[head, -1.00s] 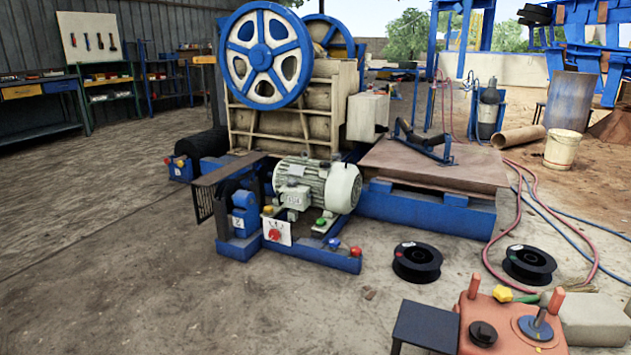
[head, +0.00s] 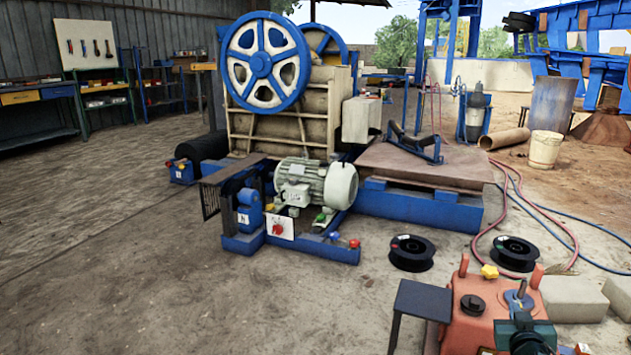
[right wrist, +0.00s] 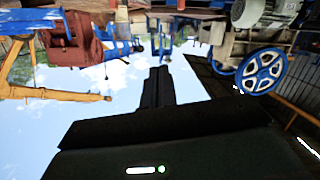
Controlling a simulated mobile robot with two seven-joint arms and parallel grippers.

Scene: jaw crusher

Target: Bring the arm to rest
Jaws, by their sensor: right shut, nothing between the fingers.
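My right gripper (head: 527,328) shows as a dark shape at the bottom right of the head view, in front of the orange control box (head: 478,325). In the right wrist view its dark fingers (right wrist: 158,88) are together, with nothing between them. That view is upside down, with sky behind the fingers. I cannot tell how far the gripper is from the box. My left gripper is not in view.
The jaw crusher with its blue flywheel (head: 265,62) and the grey motor (head: 318,183) stand ahead. Two black spools (head: 411,252) (head: 515,253) lie near the box. A dark small table (head: 423,300) stands left of it. The concrete floor at left is open.

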